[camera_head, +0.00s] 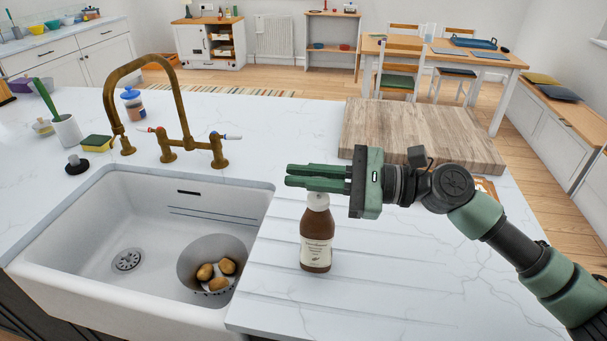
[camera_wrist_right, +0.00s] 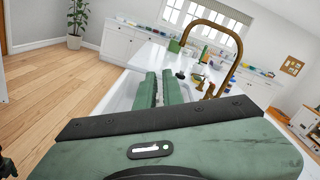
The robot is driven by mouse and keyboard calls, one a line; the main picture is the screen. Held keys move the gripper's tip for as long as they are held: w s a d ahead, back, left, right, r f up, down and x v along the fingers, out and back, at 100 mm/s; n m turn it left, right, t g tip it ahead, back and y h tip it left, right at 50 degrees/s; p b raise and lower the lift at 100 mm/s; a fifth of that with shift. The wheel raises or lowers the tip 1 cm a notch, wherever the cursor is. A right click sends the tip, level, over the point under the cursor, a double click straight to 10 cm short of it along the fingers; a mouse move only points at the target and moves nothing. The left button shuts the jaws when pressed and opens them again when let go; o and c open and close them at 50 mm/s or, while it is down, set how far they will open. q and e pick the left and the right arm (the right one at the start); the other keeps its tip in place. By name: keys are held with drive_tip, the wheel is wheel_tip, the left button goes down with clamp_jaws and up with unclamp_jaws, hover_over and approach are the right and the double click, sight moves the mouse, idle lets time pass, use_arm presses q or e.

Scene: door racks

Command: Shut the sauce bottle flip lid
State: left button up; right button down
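The brown sauce bottle (camera_head: 316,240) stands upright on the ridged white worktop right of the sink, its pale label facing me. Its white cap (camera_head: 318,201) shows just under my right gripper's fingers. The fingers hide the top of the cap, so I cannot tell how the flip lid sits. My right gripper (camera_head: 288,176) lies level above the bottle, fingers pointing left and close together. In the right wrist view, the fingers of the right gripper (camera_wrist_right: 160,76) run side by side with only a narrow gap. I cannot tell whether they touch the cap. My left gripper is not in view.
A white sink (camera_head: 120,215) with a colander (camera_head: 190,262) of potatoes lies left of the bottle. A brass tap (camera_head: 168,145) rises behind the sink. A wooden board (camera_head: 420,125) lies behind my right gripper. The worktop in front of the bottle is clear.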

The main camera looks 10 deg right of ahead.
drive_tip(key=shift+s+a+f+n, duration=0.1)
drive_tip(key=shift+s+f+n, duration=0.1)
drive_tip(key=shift+n, duration=0.4)
drive_tip(key=n, duration=0.1)
drive_tip(key=n+b, duration=0.1)
drive_tip(key=shift+s+f+n, duration=0.25)
drive_tip(key=shift+s+n, duration=0.05)
drive_tip(key=shift+s, duration=0.05)
drive_tip(key=shift+n, duration=0.3)
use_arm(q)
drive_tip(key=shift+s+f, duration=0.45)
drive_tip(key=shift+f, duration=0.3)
use_arm(e)
drive_tip(key=c, duration=1.5)
unclamp_jaws()
drive_tip(key=shift+s, duration=0.1)
drive_tip(key=shift+c, duration=0.2)
